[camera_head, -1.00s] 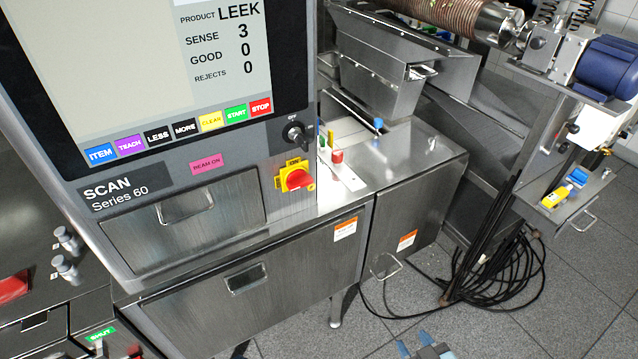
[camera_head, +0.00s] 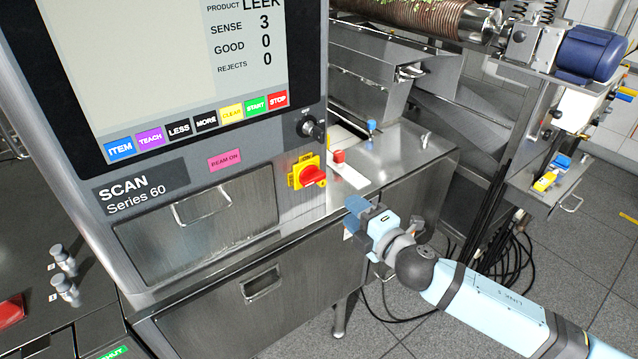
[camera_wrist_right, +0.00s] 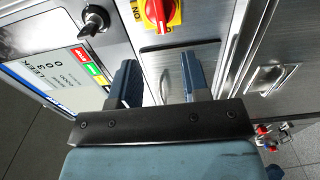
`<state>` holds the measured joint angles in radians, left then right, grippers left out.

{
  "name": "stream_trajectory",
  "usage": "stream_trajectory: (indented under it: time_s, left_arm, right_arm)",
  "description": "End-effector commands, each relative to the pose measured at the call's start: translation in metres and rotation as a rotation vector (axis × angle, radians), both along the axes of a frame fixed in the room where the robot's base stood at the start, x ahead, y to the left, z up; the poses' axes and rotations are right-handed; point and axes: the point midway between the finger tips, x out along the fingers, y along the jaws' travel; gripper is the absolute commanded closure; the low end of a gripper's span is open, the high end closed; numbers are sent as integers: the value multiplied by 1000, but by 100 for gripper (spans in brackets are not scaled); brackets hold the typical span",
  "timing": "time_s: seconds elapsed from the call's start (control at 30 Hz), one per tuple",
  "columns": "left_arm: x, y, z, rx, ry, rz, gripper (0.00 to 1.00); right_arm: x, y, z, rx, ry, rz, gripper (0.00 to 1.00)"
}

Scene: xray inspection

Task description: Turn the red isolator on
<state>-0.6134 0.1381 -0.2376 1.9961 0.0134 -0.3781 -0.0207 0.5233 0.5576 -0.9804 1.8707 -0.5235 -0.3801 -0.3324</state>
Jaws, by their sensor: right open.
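The red isolator (camera_head: 313,175) is a red rotary knob on a yellow plate, on the front of the scanner cabinet below and right of the coloured keys. In the right wrist view the knob (camera_wrist_right: 158,12) shows at the top, with "NO" lettering on its yellow plate. My right gripper (camera_head: 352,208) is just below and right of the knob, apart from it. In the right wrist view its two fingers (camera_wrist_right: 160,82) stand apart with nothing between them, and the knob lies beyond their tips. My left gripper is not in view.
A black key switch (camera_head: 309,128) sits above the isolator. The BEAM ON label (camera_head: 224,160) and a drawer handle (camera_head: 201,207) are to its left. A steel side table (camera_head: 400,160) with a red block (camera_head: 339,156) stands to the right. Black cables (camera_head: 505,262) lie on the floor.

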Motion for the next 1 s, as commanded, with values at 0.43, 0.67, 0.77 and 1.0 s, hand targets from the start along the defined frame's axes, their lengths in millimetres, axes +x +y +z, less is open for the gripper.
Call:
stream_trajectory:
  time_s: [0.43, 0.67, 0.77, 1.0]
  left_arm:
    - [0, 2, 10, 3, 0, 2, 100]
    - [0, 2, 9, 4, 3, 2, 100]
    - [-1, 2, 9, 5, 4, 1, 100]
    - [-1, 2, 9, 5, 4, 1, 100]
  right_arm:
    - [74, 56, 2, 4, 2, 1, 57]
    - [94, 70, 1, 3, 2, 1, 57]
    - [97, 72, 1, 3, 2, 1, 57]
    - [98, 72, 0, 3, 2, 1, 57]
